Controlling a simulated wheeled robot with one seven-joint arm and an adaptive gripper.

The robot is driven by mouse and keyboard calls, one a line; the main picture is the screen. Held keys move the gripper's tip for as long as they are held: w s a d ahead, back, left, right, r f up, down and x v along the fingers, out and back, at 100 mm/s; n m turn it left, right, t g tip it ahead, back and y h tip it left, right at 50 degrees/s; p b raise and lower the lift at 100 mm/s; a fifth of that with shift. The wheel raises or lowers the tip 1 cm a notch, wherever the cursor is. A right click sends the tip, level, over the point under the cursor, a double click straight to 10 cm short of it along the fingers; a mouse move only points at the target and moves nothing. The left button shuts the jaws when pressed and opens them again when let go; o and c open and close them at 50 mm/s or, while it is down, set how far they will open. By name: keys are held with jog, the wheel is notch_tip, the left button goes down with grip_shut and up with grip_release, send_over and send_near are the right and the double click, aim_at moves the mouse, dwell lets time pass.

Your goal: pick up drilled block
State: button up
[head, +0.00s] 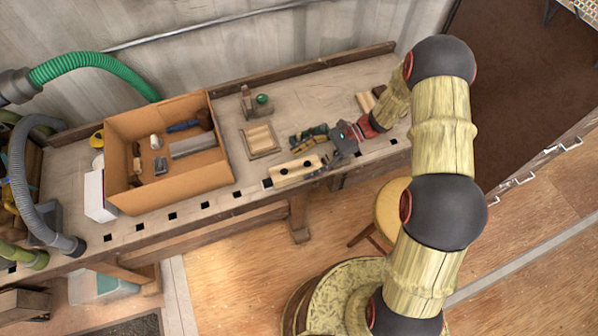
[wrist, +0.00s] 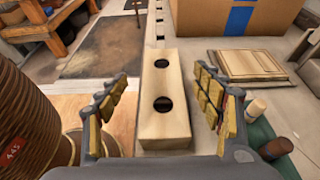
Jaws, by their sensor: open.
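The drilled block (wrist: 164,122) is a long pale wooden block with two dark round holes in its top. In the head view the drilled block (head: 295,171) lies near the front edge of the workbench. My gripper (wrist: 160,108) is open, with one padded finger on each side of the block's near part and gaps between fingers and block. In the head view my gripper (head: 335,158) is at the block's right end, and its fingers are hard to make out there.
A cardboard box (head: 216,182) of tools stands left on the bench. A square wooden panel (head: 260,141) lies behind the block, and a green-topped item (head: 262,99) stands farther back. Dark green objects (head: 309,137) lie close behind the block. A round stool (head: 391,207) stands in front.

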aim_at(290, 170)
jog(key=b+x, duration=0.2)
jog(key=x, duration=0.4)
jog(key=shift+w+a+f, duration=0.1)
jog(key=shift+a+f, duration=0.25)
jog(key=shift+c, duration=0.6)
jog(key=c, duration=1.4)
